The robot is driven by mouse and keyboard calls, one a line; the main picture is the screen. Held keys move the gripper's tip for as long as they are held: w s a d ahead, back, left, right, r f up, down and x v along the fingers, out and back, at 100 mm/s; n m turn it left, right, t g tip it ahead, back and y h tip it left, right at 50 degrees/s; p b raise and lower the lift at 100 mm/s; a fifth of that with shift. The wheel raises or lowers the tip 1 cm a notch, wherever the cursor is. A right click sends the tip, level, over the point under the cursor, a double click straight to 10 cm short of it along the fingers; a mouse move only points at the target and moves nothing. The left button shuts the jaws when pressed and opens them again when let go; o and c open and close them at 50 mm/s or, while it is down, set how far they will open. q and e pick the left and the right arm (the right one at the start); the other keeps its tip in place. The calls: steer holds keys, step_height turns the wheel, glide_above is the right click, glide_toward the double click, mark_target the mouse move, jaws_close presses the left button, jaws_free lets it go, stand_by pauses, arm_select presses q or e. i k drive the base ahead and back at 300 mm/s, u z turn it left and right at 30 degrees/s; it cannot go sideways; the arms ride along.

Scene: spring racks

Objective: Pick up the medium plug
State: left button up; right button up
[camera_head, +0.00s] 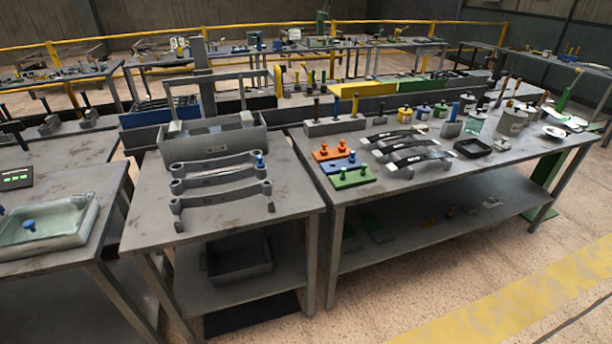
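Neither of my grippers is in view. Three small plates with knob-like plugs lie at the left end of the right table: an orange one (334,150), a blue one (343,165) and a green one (353,177). A blue plug (29,225) stands in a glassy tray (65,235) on the far-left table. Another blue plug (260,160) sits at the right end of the top leaf spring on the middle table. I cannot tell which of these is the medium plug.
Several grey leaf springs (221,178) are racked on the middle table (150,208). A grey bin (212,139) stands behind them. Dark leaf springs (411,154) and a black tray (472,148) are on the right table (420,182). Open floor lies in front at right.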

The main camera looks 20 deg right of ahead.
mark_target(351, 159)
steer(key=u, duration=1)
steer(key=i, duration=0.8)
steer(key=z, duration=0.15)
